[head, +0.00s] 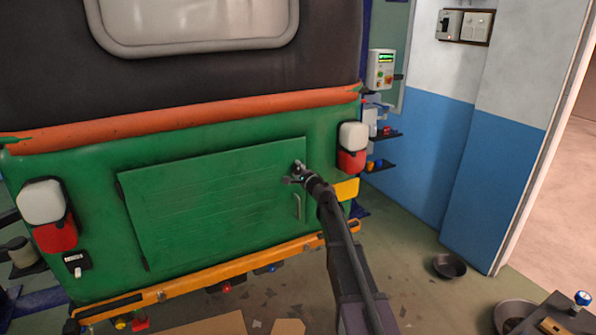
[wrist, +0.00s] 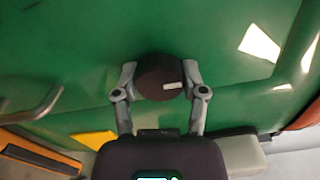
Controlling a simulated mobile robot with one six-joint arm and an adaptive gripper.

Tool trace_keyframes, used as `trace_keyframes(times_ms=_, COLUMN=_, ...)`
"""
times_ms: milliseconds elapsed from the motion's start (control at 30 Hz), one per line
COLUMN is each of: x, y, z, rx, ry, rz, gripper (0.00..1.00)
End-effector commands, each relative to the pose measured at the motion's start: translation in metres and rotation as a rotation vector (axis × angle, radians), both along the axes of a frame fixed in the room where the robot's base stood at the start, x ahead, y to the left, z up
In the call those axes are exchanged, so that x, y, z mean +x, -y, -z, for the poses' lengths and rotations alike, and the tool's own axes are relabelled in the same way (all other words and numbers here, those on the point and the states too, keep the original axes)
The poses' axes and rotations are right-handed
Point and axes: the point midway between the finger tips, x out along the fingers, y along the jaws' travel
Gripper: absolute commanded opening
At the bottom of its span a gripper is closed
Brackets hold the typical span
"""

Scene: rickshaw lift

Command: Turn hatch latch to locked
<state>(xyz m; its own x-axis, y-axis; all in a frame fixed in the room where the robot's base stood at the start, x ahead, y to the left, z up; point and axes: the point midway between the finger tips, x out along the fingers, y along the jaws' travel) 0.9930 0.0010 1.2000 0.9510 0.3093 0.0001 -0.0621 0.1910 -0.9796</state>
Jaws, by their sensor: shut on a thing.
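The green hatch (head: 215,205) is a flat panel in the back of the rickshaw and appears closed. Its latch is a dark round knob (wrist: 155,72) with a short white mark, near the hatch's upper right corner in the head view. The mark points to the right in the wrist view. My gripper (head: 298,178) is at the knob, with one grey finger on each side of it in the wrist view (wrist: 159,84). It is shut on the knob. In the head view my gripper mostly hides the latch.
A metal pull handle (head: 297,207) is below the latch; it also shows in the wrist view (wrist: 32,108). A white and red tail lamp (head: 352,148) juts out to the right. The orange bumper (head: 215,270) runs below. A dark bowl (head: 449,266) lies on the floor.

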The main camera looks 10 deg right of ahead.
Motion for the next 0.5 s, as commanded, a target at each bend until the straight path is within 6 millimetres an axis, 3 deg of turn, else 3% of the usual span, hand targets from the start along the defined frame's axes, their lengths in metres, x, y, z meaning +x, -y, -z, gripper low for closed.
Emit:
trace_keyframes(times_ms=467, x=0.0021, y=0.0003, z=-0.0006, rx=-0.021, ry=0.007, rz=0.002, gripper=0.08)
trace_keyframes(times_ms=500, x=0.0021, y=0.0003, z=-0.0006, rx=-0.021, ry=0.007, rz=0.002, gripper=0.58)
